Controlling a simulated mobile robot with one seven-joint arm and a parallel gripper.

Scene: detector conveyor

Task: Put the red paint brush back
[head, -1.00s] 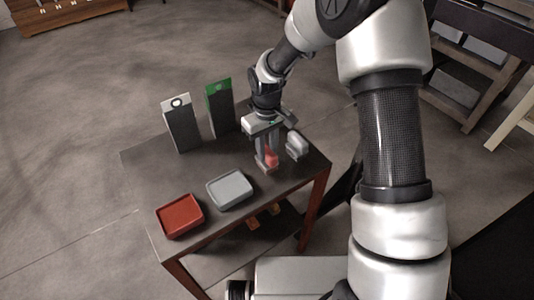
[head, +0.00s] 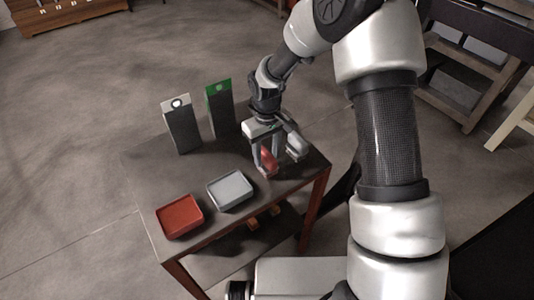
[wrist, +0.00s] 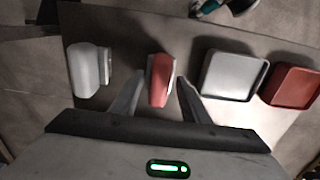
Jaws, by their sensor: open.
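The red brush (head: 267,160) lies on the dark table (head: 150,160) near its right side. It also shows in the wrist view (wrist: 160,79), red with a pale rim. My gripper (head: 266,167) is open above the table with its fingers pointing down. In the wrist view the two fingers (wrist: 160,82) stand on either side of the red brush, with gaps on both sides. I cannot tell how deep the fingertips reach beside it. The red tray (head: 181,216) and the grey tray (head: 231,189) sit on the table's front left part.
A white-grey object (head: 297,146), also in the wrist view (wrist: 86,69), lies close to the red brush. Two upright dark boxes, one white-topped (head: 181,126) and one green-topped (head: 220,109), stand at the table's back. The table's left part is clear.

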